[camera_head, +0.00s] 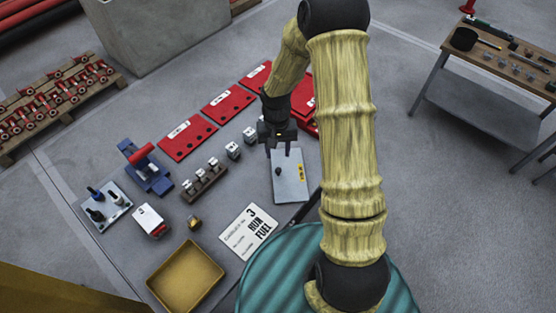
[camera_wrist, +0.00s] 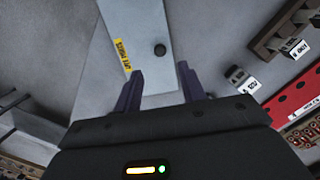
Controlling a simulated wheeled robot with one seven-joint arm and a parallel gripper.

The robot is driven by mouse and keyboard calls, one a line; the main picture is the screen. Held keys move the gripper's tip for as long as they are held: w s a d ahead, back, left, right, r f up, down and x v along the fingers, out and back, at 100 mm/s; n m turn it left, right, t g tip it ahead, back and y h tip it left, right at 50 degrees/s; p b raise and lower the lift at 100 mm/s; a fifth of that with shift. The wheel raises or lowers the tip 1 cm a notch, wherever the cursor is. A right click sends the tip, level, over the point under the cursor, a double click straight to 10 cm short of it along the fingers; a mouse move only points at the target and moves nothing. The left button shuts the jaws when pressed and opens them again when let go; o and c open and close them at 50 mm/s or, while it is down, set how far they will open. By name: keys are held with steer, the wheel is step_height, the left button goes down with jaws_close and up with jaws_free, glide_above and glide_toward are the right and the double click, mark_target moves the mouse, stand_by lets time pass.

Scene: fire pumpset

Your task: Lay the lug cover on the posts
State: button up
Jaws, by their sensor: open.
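A flat light-grey plate, which looks like the lug cover (camera_head: 290,187), lies on the grey work surface. It has a small dark knob and a yellow label, and it also shows in the wrist view (camera_wrist: 140,25). My gripper (camera_head: 279,147) is open and empty at the plate's far end. In the wrist view my fingertips (camera_wrist: 160,70) point toward the knob (camera_wrist: 160,50), which lies just beyond the gap between them. I cannot tell their height above the plate. Upright dark and blue pegs, possibly the posts (camera_head: 96,204), stand on a pale plate at the left.
Red panels (camera_head: 187,138) line the far side. A side table (camera_head: 485,75) is at right.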

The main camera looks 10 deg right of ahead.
steer(key=shift+w+r, duration=0.2)
steer(key=shift+r, duration=1.7)
steer(key=s+d+r+n+t, duration=0.1)
steer(key=s+r+t, duration=0.3)
steer(key=s+r, duration=0.8)
steer(key=shift+s+d+r+n, duration=0.15)
steer(key=shift+s+d+n, duration=0.25)
steer(key=shift+s, duration=0.2)
steer(key=shift+c, duration=0.5)
